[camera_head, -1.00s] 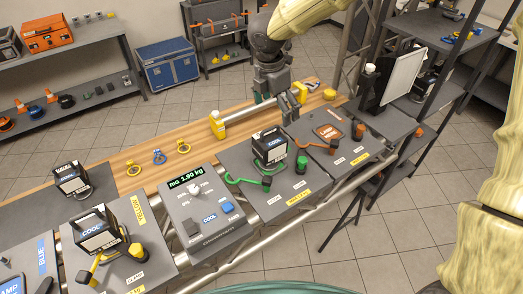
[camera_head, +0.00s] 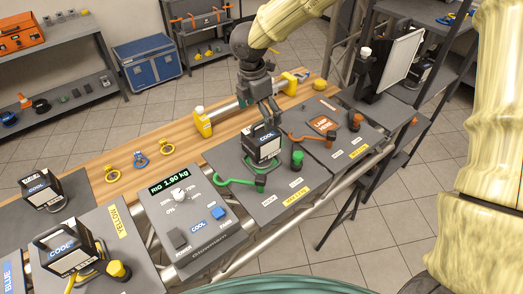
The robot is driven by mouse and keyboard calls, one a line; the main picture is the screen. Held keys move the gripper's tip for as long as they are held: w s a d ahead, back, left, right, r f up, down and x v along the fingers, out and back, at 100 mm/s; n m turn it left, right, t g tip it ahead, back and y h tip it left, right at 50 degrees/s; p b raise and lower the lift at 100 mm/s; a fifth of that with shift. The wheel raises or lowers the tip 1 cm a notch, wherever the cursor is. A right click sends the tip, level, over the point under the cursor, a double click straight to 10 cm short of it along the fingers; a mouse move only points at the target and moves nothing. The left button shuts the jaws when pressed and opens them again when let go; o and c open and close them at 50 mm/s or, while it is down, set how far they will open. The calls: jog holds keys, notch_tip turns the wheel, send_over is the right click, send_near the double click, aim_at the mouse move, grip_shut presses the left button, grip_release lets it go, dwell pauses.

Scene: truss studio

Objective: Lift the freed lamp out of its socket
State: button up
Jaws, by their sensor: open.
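A black box lamp with a white "COOL" label (camera_head: 263,145) stands upright on the green-marked panel (camera_head: 232,150). A green hooked lever (camera_head: 230,181) lies in front of it to the left, and a green knob (camera_head: 297,158) stands to its right. My gripper (camera_head: 269,119) is open and points down over the top of this lamp. Its fingertips are at or just above the lamp's top; I cannot tell whether they touch. The socket under the lamp is hidden by the lamp body.
Other lamps stand on the yellow-marked panel (camera_head: 108,223) and on a dark mat (camera_head: 17,218). A control box (camera_head: 186,245) sits left of the green panel. A yellow bottle (camera_head: 203,122) and a white screen (camera_head: 401,69) stand nearby.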

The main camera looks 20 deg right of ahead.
aim_at(261, 131)
jog(key=shift+w+d+f, duration=0.1)
jog(key=shift+f, duration=0.75)
jog(key=shift+s+f+p, duration=0.2)
jog(key=shift+f+p, duration=0.3)
jog(key=shift+p, duration=0.1)
jog(key=shift+d+f+p, duration=0.15)
jog(key=shift+f+p, duration=0.75)
jog(key=shift+f, duration=1.35)
jog(key=c, duration=2.1)
jog(key=shift+r, duration=0.1)
